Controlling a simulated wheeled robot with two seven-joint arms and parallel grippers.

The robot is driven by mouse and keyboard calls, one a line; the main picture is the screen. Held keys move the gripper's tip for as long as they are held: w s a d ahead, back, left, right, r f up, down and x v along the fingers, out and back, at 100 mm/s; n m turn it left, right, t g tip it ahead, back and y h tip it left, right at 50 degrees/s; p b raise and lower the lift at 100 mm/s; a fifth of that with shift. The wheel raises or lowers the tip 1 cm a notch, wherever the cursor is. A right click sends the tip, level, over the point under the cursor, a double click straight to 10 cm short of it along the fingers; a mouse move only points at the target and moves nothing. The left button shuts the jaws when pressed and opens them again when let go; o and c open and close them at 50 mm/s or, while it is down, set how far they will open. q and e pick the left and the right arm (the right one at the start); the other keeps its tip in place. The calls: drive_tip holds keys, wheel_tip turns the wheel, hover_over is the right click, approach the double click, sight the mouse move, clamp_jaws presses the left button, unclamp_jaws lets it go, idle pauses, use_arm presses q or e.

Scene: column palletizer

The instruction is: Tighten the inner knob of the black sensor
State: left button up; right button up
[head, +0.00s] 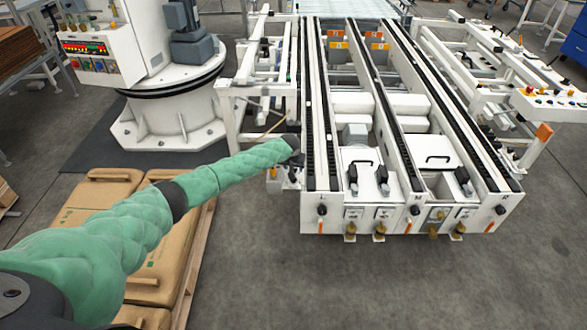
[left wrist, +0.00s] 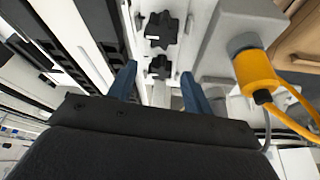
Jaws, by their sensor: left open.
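Two black star-shaped knobs show in the left wrist view: one farther off (left wrist: 161,29) and one nearer (left wrist: 160,67), in line on a pale bracket. My left gripper (left wrist: 158,70) is open, its two blue fingers on either side of the nearer knob in the picture. I cannot tell whether they touch it. In the head view my left gripper (head: 292,147) is small and dark, at the left side of the white conveyor near its front end. There the knobs and the black sensor cannot be made out. My right gripper is not in view.
A yellow connector (left wrist: 257,72) with yellow cables sits on a grey box (left wrist: 235,22) right of the knobs. The white conveyor (head: 480,215) fills the right of the head view. The floor in front is clear.

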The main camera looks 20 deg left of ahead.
use_arm(q)
drive_tip(key=shift+b+v, duration=0.5)
drive_tip(key=shift+v, duration=3)
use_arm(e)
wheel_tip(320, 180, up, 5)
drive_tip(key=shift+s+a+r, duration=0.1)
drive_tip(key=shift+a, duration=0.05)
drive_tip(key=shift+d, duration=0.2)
